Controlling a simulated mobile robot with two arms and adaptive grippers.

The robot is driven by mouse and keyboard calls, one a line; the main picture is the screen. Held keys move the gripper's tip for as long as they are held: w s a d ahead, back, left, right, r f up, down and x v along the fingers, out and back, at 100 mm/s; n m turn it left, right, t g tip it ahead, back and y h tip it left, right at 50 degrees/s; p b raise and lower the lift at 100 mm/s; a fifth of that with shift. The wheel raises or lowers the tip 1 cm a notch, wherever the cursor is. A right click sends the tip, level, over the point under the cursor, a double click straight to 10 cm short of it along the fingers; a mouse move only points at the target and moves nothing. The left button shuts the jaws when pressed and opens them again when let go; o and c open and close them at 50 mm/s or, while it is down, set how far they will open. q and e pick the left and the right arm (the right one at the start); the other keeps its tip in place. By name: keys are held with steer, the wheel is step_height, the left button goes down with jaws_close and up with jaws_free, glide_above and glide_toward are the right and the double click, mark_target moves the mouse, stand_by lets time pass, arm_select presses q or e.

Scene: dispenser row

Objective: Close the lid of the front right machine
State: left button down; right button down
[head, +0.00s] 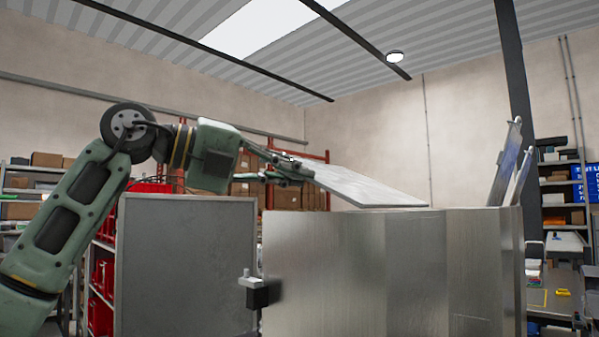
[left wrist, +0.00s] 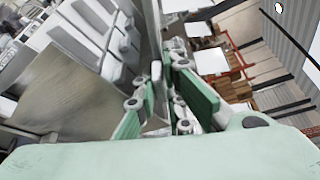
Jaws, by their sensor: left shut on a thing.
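The lid (head: 368,187) is a flat pale metal panel above the brushed-metal machine (head: 395,270) in the head view. It is tilted, with its left end raised and its right end lower, near the machine's top edge. My left gripper (head: 303,171) comes in from the left and is shut on the lid's raised left edge. In the left wrist view the green and grey fingers (left wrist: 168,72) are close together around a thin panel edge that runs away from them. The machine's inside and the lid's hinge are hidden. My right gripper is not in view.
A grey metal panel (head: 185,265) stands left of the machine, with a small black block (head: 258,293) between them. Upright thin panels (head: 507,165) rise at the machine's right end. Shelves with boxes (head: 565,180) stand behind at right. The space above the lid is clear.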

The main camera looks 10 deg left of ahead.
arm_select(q)
steer(key=shift+w+a+f+n+t+h+b, duration=0.15)
steer(key=shift+a+f+n+h+b, duration=0.15)
steer(key=shift+f+n+b, duration=0.4)
steer(key=shift+w+a+f+n+t+h+b, duration=0.1)
steer(key=shift+a+f+n+t+h+b, duration=0.15)
steer(key=shift+f+n+b, duration=0.45)
steer(key=shift+w+a+f+n+t+h+b, duration=0.15)
steer(key=shift+f+n+h+b, duration=0.25)
steer(key=shift+n+b, duration=0.55)
steer(key=shift+s, duration=0.1)
steer(key=c, duration=1.9)
jaws_free()
steer(key=shift+o, duration=0.4)
steer(key=shift+d+f+g, duration=0.1)
steer(key=shift+g, duration=0.15)
steer(key=shift+f, duration=0.1)
